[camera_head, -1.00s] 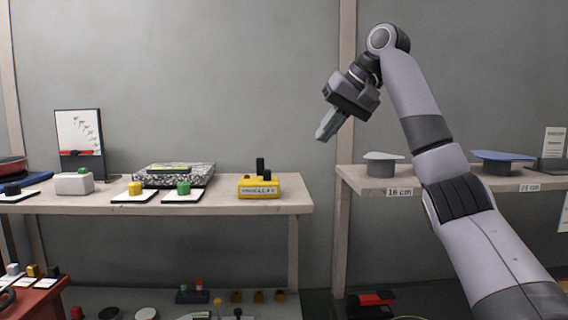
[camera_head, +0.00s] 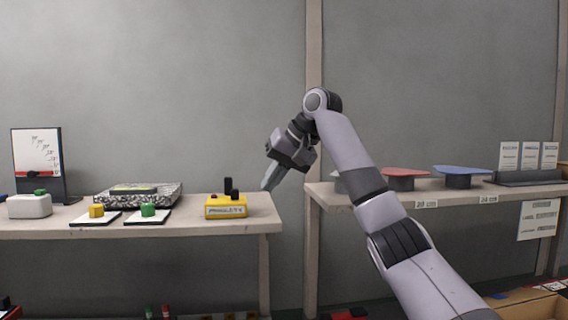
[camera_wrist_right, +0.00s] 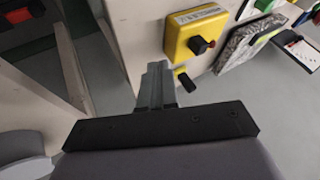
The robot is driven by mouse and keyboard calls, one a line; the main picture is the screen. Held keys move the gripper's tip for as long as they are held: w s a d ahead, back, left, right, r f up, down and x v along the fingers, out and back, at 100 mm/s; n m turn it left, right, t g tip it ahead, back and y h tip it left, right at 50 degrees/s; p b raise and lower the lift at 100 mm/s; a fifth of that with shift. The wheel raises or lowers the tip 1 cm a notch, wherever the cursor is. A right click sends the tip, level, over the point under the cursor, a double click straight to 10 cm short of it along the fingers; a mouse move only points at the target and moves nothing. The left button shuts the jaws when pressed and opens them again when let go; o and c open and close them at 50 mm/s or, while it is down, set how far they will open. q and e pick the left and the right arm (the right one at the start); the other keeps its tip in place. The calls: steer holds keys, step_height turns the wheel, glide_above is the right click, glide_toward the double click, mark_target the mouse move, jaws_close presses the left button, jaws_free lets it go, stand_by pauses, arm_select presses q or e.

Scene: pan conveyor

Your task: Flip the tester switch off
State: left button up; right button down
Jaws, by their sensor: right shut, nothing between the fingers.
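The tester looks to be the yellow box (camera_head: 226,208) with a label on its front, near the right end of the left table. A black upright lever (camera_head: 228,186) rises at its back, and a small black knob and a red spot show on top. My right gripper (camera_head: 269,187) is shut and empty, pointing down to the right of the box and apart from it. My left gripper is not in view.
Green (camera_head: 148,209) and yellow (camera_head: 96,210) blocks on white cards lie left of the box, before a speckled slab (camera_head: 138,196). A white box (camera_head: 30,206) is farther left. A right shelf (camera_head: 415,190) holds coloured pans. A gap separates the two tables.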

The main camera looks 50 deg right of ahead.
mark_target(238, 201)
steer(key=shift+w+a+f+p, duration=0.25)
steer(key=shift+w+a, duration=0.55)
steer(key=shift+w+a+f+p, duration=0.25)
steer(key=shift+w+a, duration=0.55)
steer(key=shift+w+a+r, duration=0.1)
steer(key=shift+w+a, duration=0.85)
steer(key=shift+a, duration=0.25)
steer(key=shift+d, duration=0.1)
